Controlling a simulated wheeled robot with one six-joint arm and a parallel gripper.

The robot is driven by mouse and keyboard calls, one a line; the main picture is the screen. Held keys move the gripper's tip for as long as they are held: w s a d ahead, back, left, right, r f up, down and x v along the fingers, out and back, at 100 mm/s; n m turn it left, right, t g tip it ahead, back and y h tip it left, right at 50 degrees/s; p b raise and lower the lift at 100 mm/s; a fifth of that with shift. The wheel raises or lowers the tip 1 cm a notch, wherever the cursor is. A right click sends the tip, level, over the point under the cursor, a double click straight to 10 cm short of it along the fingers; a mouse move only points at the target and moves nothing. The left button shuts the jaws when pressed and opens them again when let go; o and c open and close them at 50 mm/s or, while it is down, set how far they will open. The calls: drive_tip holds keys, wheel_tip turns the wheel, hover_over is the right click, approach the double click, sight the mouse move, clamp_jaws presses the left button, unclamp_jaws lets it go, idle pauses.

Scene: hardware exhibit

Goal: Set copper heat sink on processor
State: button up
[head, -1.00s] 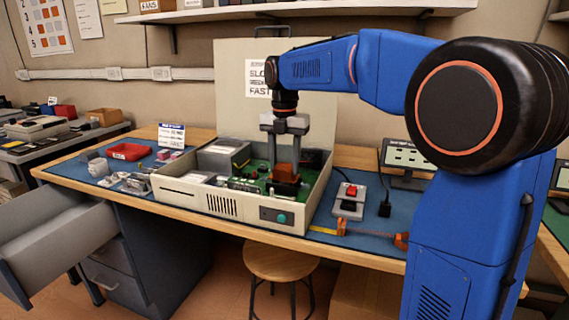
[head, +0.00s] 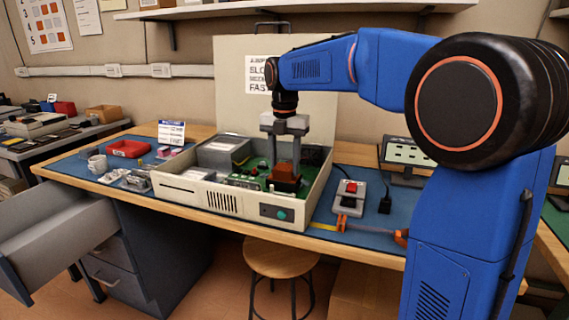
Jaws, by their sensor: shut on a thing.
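My gripper (head: 285,160) points straight down into the open beige computer case (head: 235,207) on the workbench. It is shut on the copper heat sink (head: 286,178), a reddish-brown finned block low in the right part of the case. The heat sink is over or on the green circuit board (head: 257,172). The processor is hidden under or behind it, and I cannot tell whether the two touch.
The case walls surround the gripper. A switch box with a red button (head: 350,193) and an orange clamp (head: 345,222) are to the right. A drawer (head: 52,230) hangs open at front left.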

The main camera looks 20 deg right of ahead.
sight(285, 167)
drive_tip(key=shift+f, duration=0.4)
idle(0.3)
drive_tip(key=o, duration=0.9)
drive_tip(key=o, duration=0.3)
drive_tip(key=shift+r, duration=0.7)
idle(0.5)
drive_tip(key=shift+r, duration=2.9)
drive_tip(key=shift+s, duration=0.1)
